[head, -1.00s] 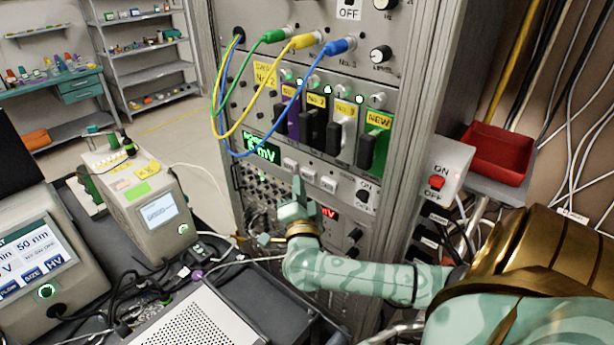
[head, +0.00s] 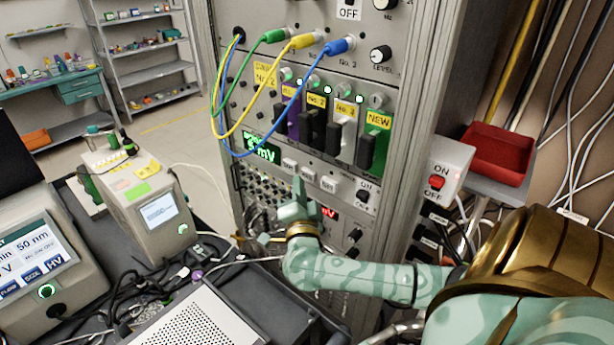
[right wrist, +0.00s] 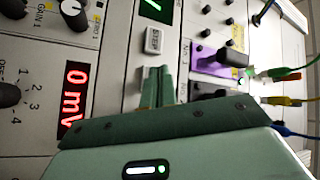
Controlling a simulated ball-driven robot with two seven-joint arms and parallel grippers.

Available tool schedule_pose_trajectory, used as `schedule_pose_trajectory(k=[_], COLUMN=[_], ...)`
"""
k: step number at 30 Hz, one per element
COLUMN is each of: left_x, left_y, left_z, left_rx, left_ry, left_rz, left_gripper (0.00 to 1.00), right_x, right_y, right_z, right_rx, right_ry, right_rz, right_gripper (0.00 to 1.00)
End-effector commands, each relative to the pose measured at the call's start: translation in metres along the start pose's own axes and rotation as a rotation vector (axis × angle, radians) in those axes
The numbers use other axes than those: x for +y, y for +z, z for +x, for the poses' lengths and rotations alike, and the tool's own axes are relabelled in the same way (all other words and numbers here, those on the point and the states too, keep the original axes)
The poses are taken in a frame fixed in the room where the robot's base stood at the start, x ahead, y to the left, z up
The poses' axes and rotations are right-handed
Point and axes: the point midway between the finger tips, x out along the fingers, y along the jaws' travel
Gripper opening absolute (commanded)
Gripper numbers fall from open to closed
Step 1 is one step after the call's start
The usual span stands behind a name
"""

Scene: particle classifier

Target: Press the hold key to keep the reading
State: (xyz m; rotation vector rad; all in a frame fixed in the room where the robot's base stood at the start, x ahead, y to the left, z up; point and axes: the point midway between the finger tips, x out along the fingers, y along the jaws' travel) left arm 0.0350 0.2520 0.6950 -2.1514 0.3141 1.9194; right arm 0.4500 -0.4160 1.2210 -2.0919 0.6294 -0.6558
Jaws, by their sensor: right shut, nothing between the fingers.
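A row of small pale keys sits below the green mV display (head: 262,149) on the rack panel. The left one (head: 290,164), the middle one (head: 308,172) and the right one (head: 328,184) show, but their lettering is too small to read. My right gripper (head: 298,181) is shut and empty, its fingertips just below the keys in the head view. In the right wrist view the shut fingers (right wrist: 158,72) point at the panel beside a lettered key (right wrist: 153,40). They hide what lies behind them, and I cannot tell whether they touch it. My left gripper is not in view.
Green, yellow and blue cables (head: 225,110) loop in front of the rack above the keys. A red mV display (right wrist: 74,100) and knobs are near the fingers. An ON/OFF switch box (head: 440,170) and a red bin (head: 497,153) stand right of the rack.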

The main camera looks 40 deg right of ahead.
Motion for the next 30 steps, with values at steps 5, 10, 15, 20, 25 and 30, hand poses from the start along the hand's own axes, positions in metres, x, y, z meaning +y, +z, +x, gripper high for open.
schedule_pose_trajectory(k=[5, 10, 15, 20, 25, 30], left_x=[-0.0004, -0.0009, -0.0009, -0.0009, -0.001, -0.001], left_y=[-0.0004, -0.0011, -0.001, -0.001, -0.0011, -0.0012], left_z=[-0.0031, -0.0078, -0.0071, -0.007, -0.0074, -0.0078], left_rx=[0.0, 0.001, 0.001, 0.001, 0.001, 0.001], left_ry=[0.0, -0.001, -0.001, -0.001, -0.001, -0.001], left_rz=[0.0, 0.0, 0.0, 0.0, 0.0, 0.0], left_gripper=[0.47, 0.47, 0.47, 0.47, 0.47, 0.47], right_x=[0.0005, 0.0032, 0.0042, 0.0042, 0.0047, 0.0057], right_y=[-0.002, -0.0049, -0.0045, -0.0046, -0.0052, -0.0063], right_z=[0.0019, 0.0056, 0.0058, 0.0059, 0.0067, 0.0082], right_rx=[0.0, 0.0, -0.001, 0.0, 0.0, 0.0], right_ry=[0.0, 0.0, 0.0, 0.0, 0.0, 0.0], right_rz=[0.0, -0.001, 0.0, 0.0, -0.001, -0.001], right_gripper=[0.0, 0.0, 0.0, 0.0, 0.0, 0.0])
